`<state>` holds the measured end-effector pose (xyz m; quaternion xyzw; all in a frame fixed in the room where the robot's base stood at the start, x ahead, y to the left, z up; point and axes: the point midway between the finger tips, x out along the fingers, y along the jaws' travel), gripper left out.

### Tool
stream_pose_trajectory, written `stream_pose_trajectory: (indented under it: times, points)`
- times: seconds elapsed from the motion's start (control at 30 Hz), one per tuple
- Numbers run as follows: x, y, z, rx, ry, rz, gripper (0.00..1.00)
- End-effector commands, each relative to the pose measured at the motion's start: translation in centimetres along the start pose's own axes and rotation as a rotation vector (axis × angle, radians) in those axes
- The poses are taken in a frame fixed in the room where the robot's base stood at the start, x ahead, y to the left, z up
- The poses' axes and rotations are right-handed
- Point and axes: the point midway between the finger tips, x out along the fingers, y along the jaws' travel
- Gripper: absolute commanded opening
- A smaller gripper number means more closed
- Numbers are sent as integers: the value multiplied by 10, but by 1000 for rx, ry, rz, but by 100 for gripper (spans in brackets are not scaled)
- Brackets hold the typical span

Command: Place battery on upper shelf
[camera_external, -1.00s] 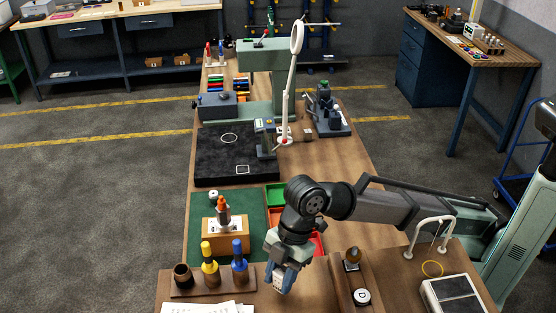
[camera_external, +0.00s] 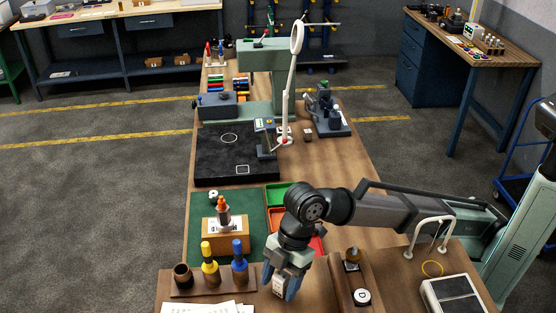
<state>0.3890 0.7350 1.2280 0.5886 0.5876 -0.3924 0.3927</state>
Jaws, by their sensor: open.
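My gripper (camera_external: 286,289) is open and points down over the near part of the workbench (camera_external: 335,245), left of a brown wooden rack (camera_external: 338,285). A pale block-like part shows at its fingers; I cannot tell whether it belongs to the gripper. The rack holds a round dark piece with a white top marked "D" (camera_external: 362,297) and a brown knob-like piece (camera_external: 352,254). I cannot tell for sure which thing is the battery. No upper shelf can be made out clearly on this bench.
Left of my gripper stand a yellow-topped bottle (camera_external: 209,264), a blue-topped bottle (camera_external: 239,262) and a dark cup (camera_external: 183,276) on a wooden strip. Papers (camera_external: 215,308) lie in front. A white arched handle (camera_external: 432,229) stands right.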

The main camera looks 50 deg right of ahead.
Motion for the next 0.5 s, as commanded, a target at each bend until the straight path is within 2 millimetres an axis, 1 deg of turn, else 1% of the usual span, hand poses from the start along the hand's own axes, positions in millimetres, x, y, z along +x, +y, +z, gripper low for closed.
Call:
stream_pose_trajectory:
  times: [0.13, 0.23, 0.37, 0.5]
  points:
    - [-4, 0, -2, 0, 0, 0, 62]
    - [-14, 0, -2, 0, 0, 0, 62]
    - [-35, 0, -2, 0, 2, 1, 62]
    - [-62, 0, -2, 0, 2, 1, 62]
